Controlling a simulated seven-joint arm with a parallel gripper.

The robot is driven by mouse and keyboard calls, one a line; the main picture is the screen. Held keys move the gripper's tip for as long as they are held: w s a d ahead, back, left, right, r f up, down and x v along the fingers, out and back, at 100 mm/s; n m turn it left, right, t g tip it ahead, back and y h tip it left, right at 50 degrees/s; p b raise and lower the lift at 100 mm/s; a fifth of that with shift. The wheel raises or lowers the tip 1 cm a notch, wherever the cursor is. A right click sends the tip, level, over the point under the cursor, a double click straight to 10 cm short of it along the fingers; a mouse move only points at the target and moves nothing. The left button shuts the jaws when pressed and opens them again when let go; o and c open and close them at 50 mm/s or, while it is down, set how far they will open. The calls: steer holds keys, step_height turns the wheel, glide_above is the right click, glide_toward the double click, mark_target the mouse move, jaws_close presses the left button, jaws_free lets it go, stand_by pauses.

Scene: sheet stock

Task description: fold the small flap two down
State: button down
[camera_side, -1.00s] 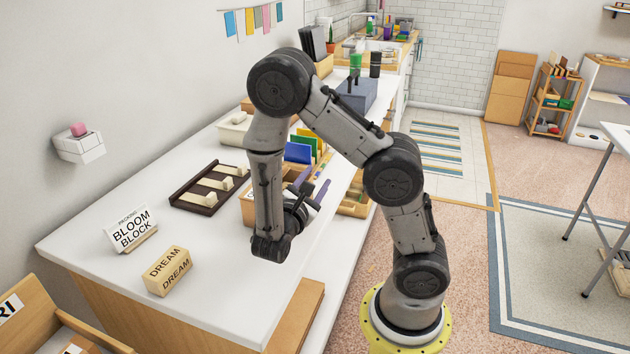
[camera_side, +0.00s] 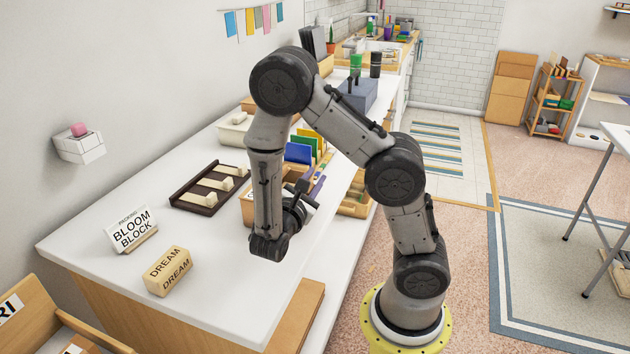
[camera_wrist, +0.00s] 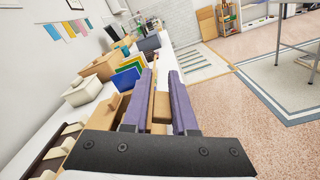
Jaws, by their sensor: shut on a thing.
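My gripper (camera_wrist: 160,78) shows two purple fingers in the wrist view, with a narrow tan strip (camera_wrist: 152,98) between them. It is shut on this tan piece, which looks like a cardboard flap; I cannot tell which flap it is. In the side view my gripper (camera_side: 317,186) is low over the right edge of the white counter, beside a tan open box (camera_side: 248,211). My own arm hides much of that box and the held piece there. Small flap two cannot be picked out with certainty.
Blue, green and yellow sheets (camera_side: 298,153) stand just behind my gripper. A dark rack (camera_side: 205,200) with pale pieces lies left of the box. The counter front is clear.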

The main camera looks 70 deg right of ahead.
steer(key=w+n, duration=0.1)
steer(key=n, duration=0.1)
steer(key=w+r+n, duration=0.1)
steer(key=n, duration=0.2)
steer(key=shift+w, duration=0.2)
steer(key=w+n, duration=0.1)
steer(key=n, duration=0.2)
steer(key=w+n, duration=0.2)
steer(key=n, duration=0.1)
steer(key=w+n, duration=0.1)
steer(key=n, duration=0.2)
steer(key=shift+w+f, duration=0.3)
steer(key=shift+f, duration=0.1)
steer(key=shift+w+f+n, duration=0.3)
steer(key=shift+n, duration=0.5)
steer(key=shift+w+f+n, duration=0.3)
steer(key=shift+n, duration=0.5)
steer(key=shift+w+f+n, duration=0.3)
steer(key=shift+n, duration=0.5)
steer(key=c, duration=0.9)
jaws_free()
steer(key=shift+c, duration=0.2)
steer(key=shift+a, duration=0.1)
steer(key=a, duration=1.3)
steer(key=shift+a, duration=0.3)
